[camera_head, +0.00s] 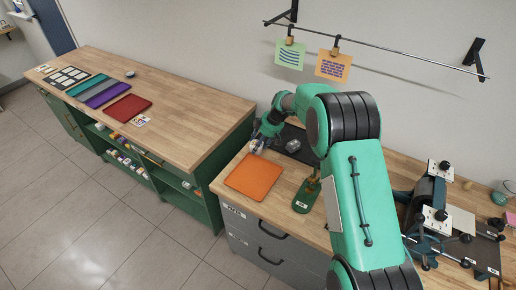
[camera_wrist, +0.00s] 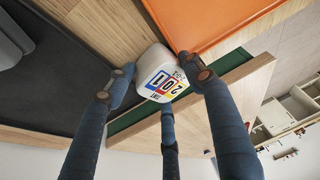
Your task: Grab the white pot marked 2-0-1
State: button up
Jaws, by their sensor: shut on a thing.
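The white pot (camera_wrist: 153,64) shows in the middle of the wrist view, with a label of coloured blocks reading 2-0-1. My gripper (camera_wrist: 158,76) has its dark blue fingers closed around the pot, one on each side and one below it in the picture. In the head view my gripper (camera_head: 260,141) is low over the wooden bench, just behind the orange mat (camera_head: 254,177). The pot is small and mostly hidden by the fingers there. I cannot tell whether the pot touches the bench.
A black mat (camera_head: 296,135) with a grey object lies right of my gripper. A green stand (camera_head: 307,190) is near the orange mat. A long wooden counter (camera_head: 170,100) with coloured mats is at left, across a narrow gap. Dark clamp-like equipment (camera_head: 432,210) stands at right.

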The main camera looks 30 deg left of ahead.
aim_at(255, 143)
jog(key=shift+s, duration=0.1)
jog(key=shift+r, duration=1.65)
jog(key=s+d, duration=0.3)
jog(key=s, duration=0.1)
jog(key=s+d+r, duration=0.1)
jog(key=s+d, duration=0.2)
jog(key=d, duration=0.1)
jog(key=s+d+p, duration=0.1)
jog(key=s+d, duration=0.2)
jog(key=s, duration=0.1)
jog(key=shift+s+d+r, duration=0.35)
jog(key=shift+d, duration=0.05)
